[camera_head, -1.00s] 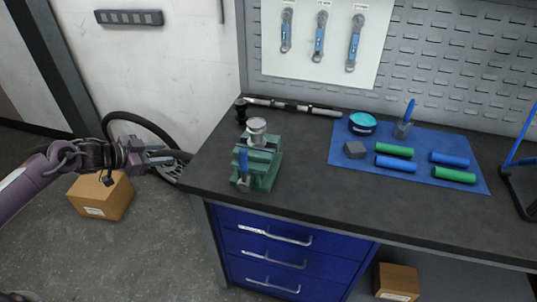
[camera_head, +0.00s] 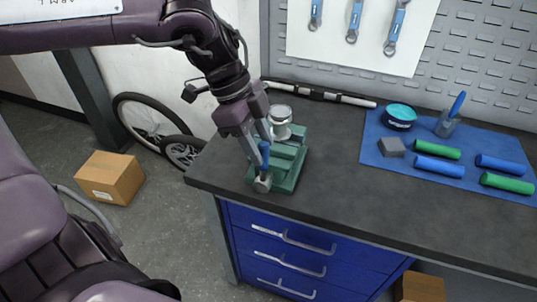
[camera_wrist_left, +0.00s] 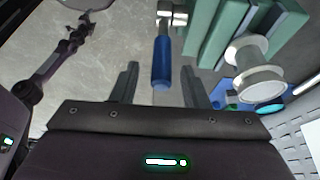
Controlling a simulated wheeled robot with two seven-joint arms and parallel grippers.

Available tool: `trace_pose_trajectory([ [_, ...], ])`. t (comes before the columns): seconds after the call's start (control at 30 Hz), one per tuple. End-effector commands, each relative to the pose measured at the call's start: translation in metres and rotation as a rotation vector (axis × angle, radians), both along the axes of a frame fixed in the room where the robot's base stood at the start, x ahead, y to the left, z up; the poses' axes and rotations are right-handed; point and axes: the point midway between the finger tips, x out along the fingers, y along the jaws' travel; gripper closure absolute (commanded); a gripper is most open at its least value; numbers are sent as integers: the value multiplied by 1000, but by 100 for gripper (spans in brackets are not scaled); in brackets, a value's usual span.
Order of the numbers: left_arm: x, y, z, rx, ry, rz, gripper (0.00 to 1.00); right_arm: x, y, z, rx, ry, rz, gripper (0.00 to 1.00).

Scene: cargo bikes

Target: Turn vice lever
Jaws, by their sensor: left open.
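The green vice (camera_head: 288,165) stands on the left end of the dark workbench, with a silver round part (camera_head: 280,118) clamped at its top. Its lever has a blue handle (camera_head: 264,154), which points upward from a silver hub (camera_head: 263,183) at the vice's front. My left gripper (camera_head: 258,148) is open, right at the blue handle. In the left wrist view the blue handle (camera_wrist_left: 161,65) lies between the two spread fingers (camera_wrist_left: 160,88), with gaps on both sides. The vice (camera_wrist_left: 215,30) and the silver part show to its right. My right gripper is not in view.
A blue mat (camera_head: 370,160) on the bench (camera_head: 340,190) holds blue and green rolls, a grey block and a teal-topped tin (camera_head: 399,117). A metal bar (camera_head: 330,95) lies along the back. A cardboard box (camera_head: 110,177) and wheels are on the floor at left.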

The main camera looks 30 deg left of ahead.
Motion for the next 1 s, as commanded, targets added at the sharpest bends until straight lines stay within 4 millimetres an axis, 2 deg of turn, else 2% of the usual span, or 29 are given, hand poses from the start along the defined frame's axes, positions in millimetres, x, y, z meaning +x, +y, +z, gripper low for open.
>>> trace_pose_trajectory([
  [0.1, 1, -7, -18, -1, 3, -1, 59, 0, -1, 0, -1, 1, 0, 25],
  [0.23, 3, -12, -30, -1, 0, -1, 59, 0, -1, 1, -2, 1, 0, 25],
  [0.6, 4, -14, -35, -2, -4, 0, 60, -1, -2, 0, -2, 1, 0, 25],
  [0.9, 4, -14, -35, -2, -4, 0, 99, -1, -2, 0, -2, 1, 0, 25],
  [1.0, 4, -14, -35, -2, -4, 0, 100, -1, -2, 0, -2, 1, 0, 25],
])
